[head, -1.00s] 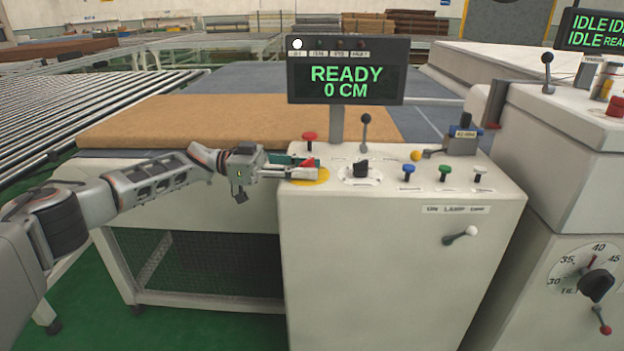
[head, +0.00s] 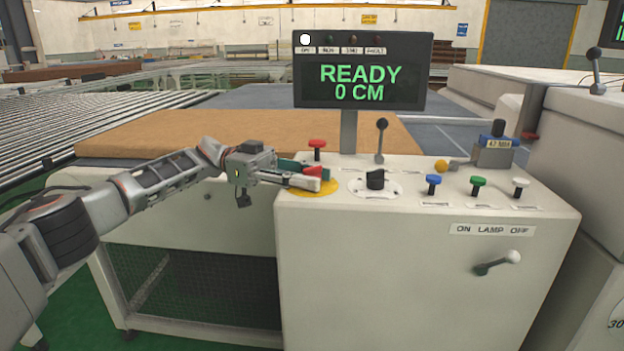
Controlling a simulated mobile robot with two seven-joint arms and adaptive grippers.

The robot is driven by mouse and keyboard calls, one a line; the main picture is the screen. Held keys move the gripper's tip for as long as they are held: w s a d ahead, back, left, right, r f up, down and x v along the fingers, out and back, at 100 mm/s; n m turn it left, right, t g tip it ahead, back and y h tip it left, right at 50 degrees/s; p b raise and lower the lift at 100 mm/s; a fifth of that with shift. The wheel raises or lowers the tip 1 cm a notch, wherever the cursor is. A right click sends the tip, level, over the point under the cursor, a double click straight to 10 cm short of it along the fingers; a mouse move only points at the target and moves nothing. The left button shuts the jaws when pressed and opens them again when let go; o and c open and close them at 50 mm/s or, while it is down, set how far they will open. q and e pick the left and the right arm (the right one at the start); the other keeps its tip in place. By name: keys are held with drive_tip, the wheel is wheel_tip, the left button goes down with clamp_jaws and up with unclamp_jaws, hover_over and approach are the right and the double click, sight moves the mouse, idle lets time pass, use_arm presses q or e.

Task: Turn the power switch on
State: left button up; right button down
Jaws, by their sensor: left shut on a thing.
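A red switch handle (head: 314,171) sits on a round yellow plate (head: 325,190) at the left end of the control cabinet's top. I take it for the power switch, though I can read no label on it. My left gripper (head: 308,177) reaches in from the left and is shut on this red handle; the fingers hide part of it. The display (head: 360,84) above reads "READY 0 CM", and a white lamp (head: 305,39) is lit at its top left. My right gripper is not in view.
Close by on the cabinet (head: 400,270) stand a red knob (head: 317,144), a black-knobbed lever (head: 381,140), a black rotary knob (head: 375,179) and blue (head: 433,181), green (head: 478,183) and white (head: 520,185) knobs. A brown mattress slab (head: 180,135) lies behind my left arm.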

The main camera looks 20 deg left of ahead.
use_arm(q)
drive_tip(key=shift+r, duration=0.15)
drive_tip(key=o, duration=1.1)
drive_tip(key=shift+s+d, duration=0.1)
drive_tip(key=shift+c, duration=0.2)
drive_tip(key=shift+a, duration=0.3)
drive_tip(key=a, duration=0.7)
drive_tip(key=shift+w, duration=0.3)
